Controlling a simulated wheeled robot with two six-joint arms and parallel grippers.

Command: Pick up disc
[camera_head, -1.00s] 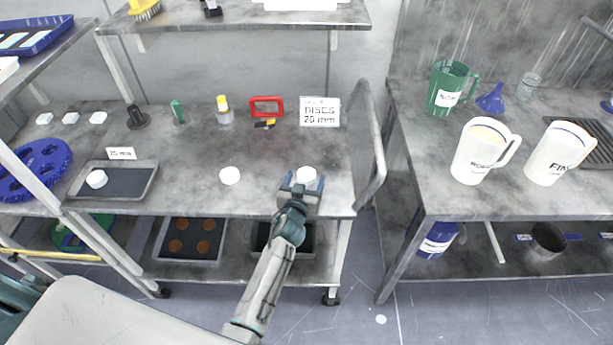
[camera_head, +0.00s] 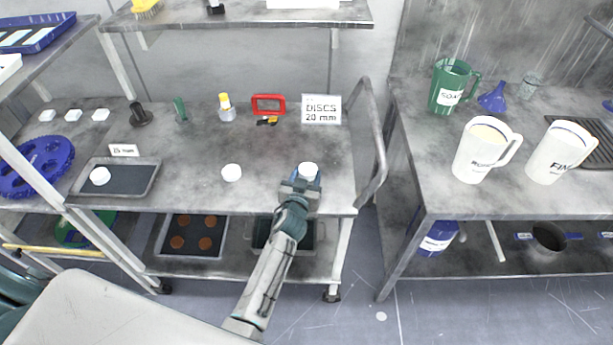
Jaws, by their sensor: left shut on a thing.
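My left gripper (camera_head: 305,176) is at the front right of the grey cart's top, below the sign reading "DISCS 20 mm" (camera_head: 321,110). It is shut on a white disc (camera_head: 308,169), whose top shows between the fingertips. I cannot tell whether the disc is clear of the cart top. A second white disc (camera_head: 232,173) lies on the cart top to the left. A third white disc (camera_head: 100,175) lies in a dark tray (camera_head: 148,189) by a "25 mm" sign (camera_head: 124,150). My right gripper is not in view.
A red frame (camera_head: 268,103), a yellow-capped bottle (camera_head: 226,107) and a green item (camera_head: 181,109) stand behind. A cart handle (camera_head: 374,150) rises close on the right. White pitchers (camera_head: 484,150) stand on the right bench. The cart's middle is mostly clear.

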